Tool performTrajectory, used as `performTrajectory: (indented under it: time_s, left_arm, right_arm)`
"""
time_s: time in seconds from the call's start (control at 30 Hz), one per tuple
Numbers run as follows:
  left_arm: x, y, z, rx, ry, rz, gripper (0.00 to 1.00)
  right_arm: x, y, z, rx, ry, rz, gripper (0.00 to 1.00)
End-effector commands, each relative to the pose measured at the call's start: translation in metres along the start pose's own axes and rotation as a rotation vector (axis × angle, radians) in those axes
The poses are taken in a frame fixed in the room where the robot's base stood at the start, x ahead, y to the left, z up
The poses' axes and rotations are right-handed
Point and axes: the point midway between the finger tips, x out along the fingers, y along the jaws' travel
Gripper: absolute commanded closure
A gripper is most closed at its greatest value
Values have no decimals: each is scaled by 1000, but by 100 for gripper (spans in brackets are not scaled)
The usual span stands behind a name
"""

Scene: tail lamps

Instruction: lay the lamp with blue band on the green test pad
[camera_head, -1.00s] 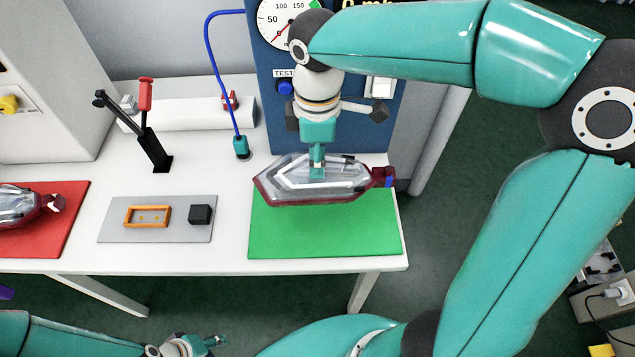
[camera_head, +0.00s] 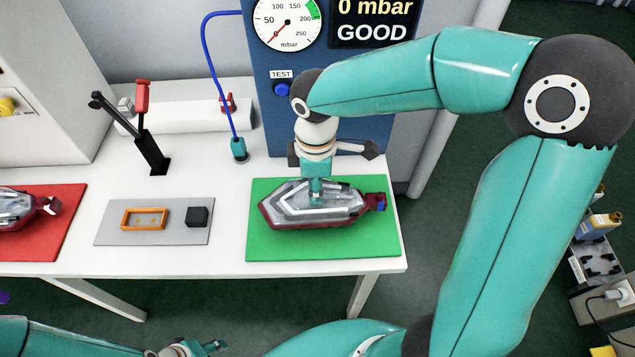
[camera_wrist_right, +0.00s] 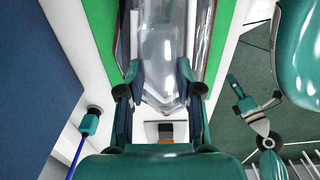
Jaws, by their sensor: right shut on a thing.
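The lamp with blue band (camera_head: 345,212) has a clear lens, a dark red rim and a blue band at its right end. It lies level over the green test pad (camera_head: 265,250), within its edges; I cannot tell whether it touches. My right gripper (camera_head: 316,192) is shut on the lamp from above. In the right wrist view the clear lens of the lamp (camera_wrist_right: 163,45) shows between the fingers of the gripper (camera_wrist_right: 158,85). My left gripper (camera_head: 212,347) is low at the bottom edge, away from the table, its jaws too small to judge.
Another lamp (camera_head: 22,206) lies on a red mat (camera_head: 65,225) at the left. A grey plate (camera_head: 110,232) holds an orange frame and a black block. A lever clamp (camera_head: 150,150) and a blue hose (camera_head: 222,90) stand behind. The tester (camera_head: 270,130) reads 0 mbar, GOOD.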

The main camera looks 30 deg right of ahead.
Motion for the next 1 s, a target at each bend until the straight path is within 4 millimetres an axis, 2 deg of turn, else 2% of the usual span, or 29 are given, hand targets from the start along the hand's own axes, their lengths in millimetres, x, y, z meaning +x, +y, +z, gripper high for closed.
performTrajectory:
  time_s: [0.03,0.07,0.2,0.47,0.63,0.77,1.0]
  left_arm:
    - [2,-1,0,0,0,0,60]
    - [1,0,0,0,0,0,60]
    - [1,0,0,0,0,0,60]
    - [1,0,0,0,0,0,60]
    - [-2,0,0,0,0,0,60]
    - [-3,1,0,0,0,0,60]
    - [-8,3,0,0,0,0,60]
  right_arm:
    - [3,0,0,0,1,1,100]
    - [2,0,0,0,0,0,60]
    - [2,0,0,-1,0,0,40]
    - [1,0,0,-1,0,0,40]
    - [-8,1,-1,-1,2,3,40]
    - [-26,1,-1,-2,2,4,40]
    - [-76,1,-1,-1,4,5,40]
